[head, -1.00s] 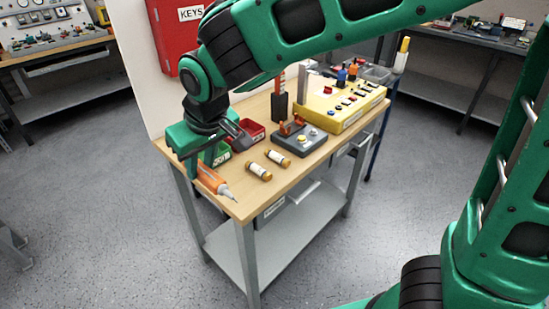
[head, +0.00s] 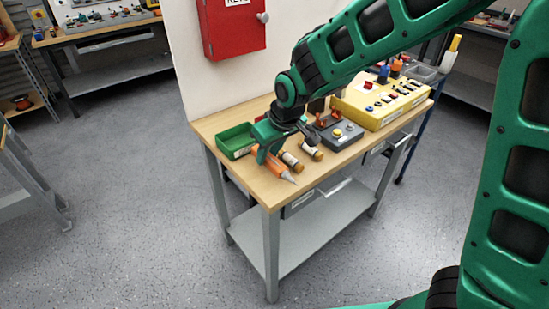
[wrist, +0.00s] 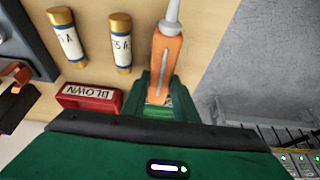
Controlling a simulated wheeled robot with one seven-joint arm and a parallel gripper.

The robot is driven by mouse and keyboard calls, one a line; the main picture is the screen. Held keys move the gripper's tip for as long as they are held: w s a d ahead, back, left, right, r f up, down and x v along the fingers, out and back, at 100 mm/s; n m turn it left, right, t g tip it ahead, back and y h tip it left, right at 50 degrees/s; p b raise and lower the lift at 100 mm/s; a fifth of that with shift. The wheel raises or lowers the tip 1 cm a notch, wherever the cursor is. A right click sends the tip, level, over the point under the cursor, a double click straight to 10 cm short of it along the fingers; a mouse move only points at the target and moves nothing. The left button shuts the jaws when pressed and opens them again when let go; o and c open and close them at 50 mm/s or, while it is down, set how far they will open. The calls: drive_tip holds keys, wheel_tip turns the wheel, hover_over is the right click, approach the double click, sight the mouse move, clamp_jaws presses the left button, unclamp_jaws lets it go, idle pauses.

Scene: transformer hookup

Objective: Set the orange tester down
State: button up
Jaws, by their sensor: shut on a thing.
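The orange tester (head: 283,172) has a grey pointed tip and lies roughly level over the bench top near its front edge, close beside the two fuses. My gripper (head: 264,154) is shut on its rear part; the wrist view shows the tester (wrist: 167,52) between my green fingers (wrist: 158,88), tip pointing away from me. I cannot tell whether the tester touches the wood. The wooden bench top (head: 275,198) is under it. My fingers hide the tester's back end.
Two cream fuses with gold ends, one (head: 291,163) beside the tester, another (head: 310,152) farther right. A green bin (head: 235,141) stands at left; a red bin marked BLOWN (wrist: 88,97) is near my fingers. A grey block (head: 337,134) and yellow panel (head: 383,105) stand to the right.

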sight(279, 165)
drive_tip(key=shift+f, duration=1)
drive_tip(key=o, duration=1.1)
drive_tip(key=shift+f, duration=0.1)
drive_tip(key=shift+c, duration=0.2)
drive_tip(key=v, duration=1.2)
